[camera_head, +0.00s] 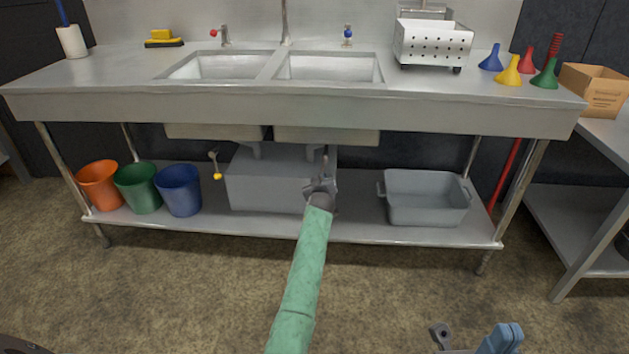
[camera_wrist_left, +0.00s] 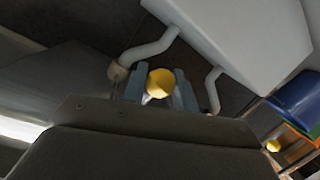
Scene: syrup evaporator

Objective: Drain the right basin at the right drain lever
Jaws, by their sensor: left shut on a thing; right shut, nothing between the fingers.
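The right basin (camera_head: 328,68) is set in the steel counter, beside the left basin (camera_head: 222,67). Both look empty from here. My left arm, in a green sleeve, reaches under the counter, and its gripper (camera_head: 322,186) is below the right basin. In the left wrist view the left gripper (camera_wrist_left: 160,90) is shut on the yellow knob (camera_wrist_left: 160,80) of the right drain lever. The lever's rod is mostly hidden. The left drain lever's yellow knob (camera_head: 218,177) hangs free below the left basin. My right gripper (camera_head: 503,337) is low at the bottom edge, shut and empty, away from the sink.
A grey box (camera_head: 265,180) stands on the lower shelf behind my left gripper. A grey tub (camera_head: 427,205) is to its right. Orange, green and blue buckets (camera_head: 180,190) stand at the left. Pipes (camera_wrist_left: 148,48) run close to the left gripper. The floor in front is clear.

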